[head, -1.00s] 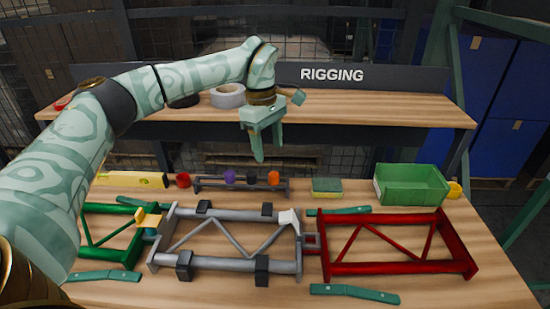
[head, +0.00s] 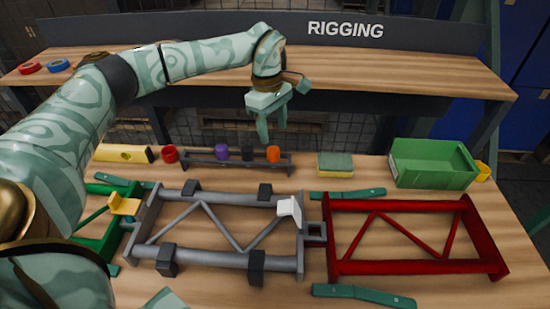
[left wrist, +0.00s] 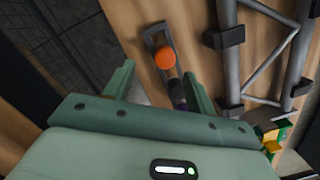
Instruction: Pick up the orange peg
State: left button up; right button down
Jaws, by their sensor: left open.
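The orange peg (head: 273,153) stands at the right end of a dark rack (head: 200,166) behind the grey frame. A black peg (head: 247,152) and a purple peg (head: 221,151) stand left of it in the same rack. My left gripper (head: 272,130) is open and empty, above and just behind the orange peg in the head view. In the left wrist view the orange peg (left wrist: 166,57) shows from above, between the directions of the two spread fingers and beyond their tips, not touched.
Grey (head: 215,260) and red (head: 400,268) frames fill the front. A shelf (head: 400,70) stands behind.

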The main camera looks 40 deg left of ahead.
aim_at(273, 149)
pick_arm(q)
jog(key=shift+s+f, duration=0.15)
jog(key=shift+f, duration=0.4)
jog(key=f, duration=0.1)
jog(key=f+b, duration=0.2)
jog(key=f, duration=0.1)
jog(key=shift+s+d+f, duration=0.1)
jog(key=shift+s+d, duration=0.05)
jog(key=shift+s, duration=0.2)
jog(key=shift+f, duration=0.25)
jog(key=shift+r, duration=0.15)
jog(key=c, duration=0.9)
jog(key=shift+c, duration=1)
